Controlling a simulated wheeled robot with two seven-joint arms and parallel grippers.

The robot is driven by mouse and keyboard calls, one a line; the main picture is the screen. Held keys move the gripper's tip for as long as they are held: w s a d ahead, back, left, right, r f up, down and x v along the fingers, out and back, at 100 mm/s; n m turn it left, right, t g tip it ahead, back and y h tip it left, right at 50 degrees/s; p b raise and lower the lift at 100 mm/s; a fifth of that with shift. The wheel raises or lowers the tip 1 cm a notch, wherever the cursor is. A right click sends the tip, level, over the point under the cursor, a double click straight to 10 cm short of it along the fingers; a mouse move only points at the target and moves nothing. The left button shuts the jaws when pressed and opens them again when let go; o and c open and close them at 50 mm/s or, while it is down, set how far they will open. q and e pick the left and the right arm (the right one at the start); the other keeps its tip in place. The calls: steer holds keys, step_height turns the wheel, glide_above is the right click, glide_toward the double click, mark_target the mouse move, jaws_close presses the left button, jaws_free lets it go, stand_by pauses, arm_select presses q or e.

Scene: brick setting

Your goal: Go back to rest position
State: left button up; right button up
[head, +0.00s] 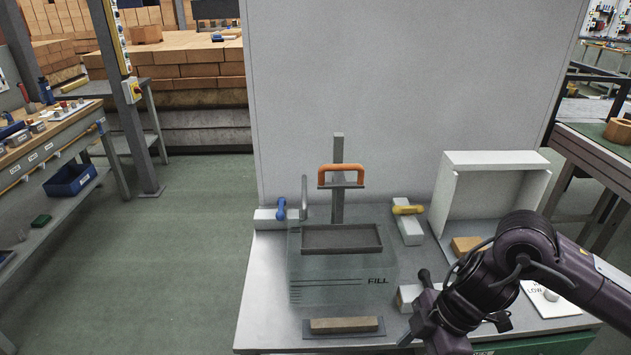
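My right arm comes in from the right, and its dark gripper (430,312) is low over the right front of the grey metal bench (265,310). The fingers are small and partly hidden by the wrist, so I cannot tell if they are open. A pale block (407,297) shows right beside the gripper; I cannot tell whether they touch. My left arm and gripper are not in view.
A clear tank marked FILL (340,285) with a dark tray (341,238) and orange handle (341,169) stands mid-bench. A brick (344,325) lies in front. A white open box (490,185), a yellow-handled valve (407,210) and blue-handled valve (281,208) stand nearby. Left floor is clear.

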steer(key=w+a+r+t+y, duration=0.1)
steer(key=a+t, duration=0.1)
steer(key=a, duration=0.4)
steer(key=a+r+m+t+y, duration=0.1)
steer(key=a+t+y, duration=0.15)
steer(key=a, duration=0.35)
steer(key=w+a+r+t+y, duration=0.1)
steer(key=a+t, duration=0.1)
steer(key=a, duration=0.4)
steer(key=d+f+m+t+h, duration=0.25)
steer(key=d+m+h, duration=0.35)
steer(key=d+m, duration=0.4)
steer(key=s+d+f+m+g+h, duration=0.3)
steer(key=s+d+f+m+g, duration=0.25)
steer(key=s+d+f, duration=0.45)
step_height(320, 180, down, 26)
steer(key=s+d+g, duration=0.1)
steer(key=s, duration=0.1)
steer(key=s+d+f, duration=0.1)
steer(key=s+f, duration=0.9)
steer(key=s+d+f+g, duration=0.1)
steer(key=s+d+f, duration=0.1)
steer(key=s+f, duration=0.8)
steer(key=shift+s+d, duration=0.25)
steer(key=shift+d, duration=0.05)
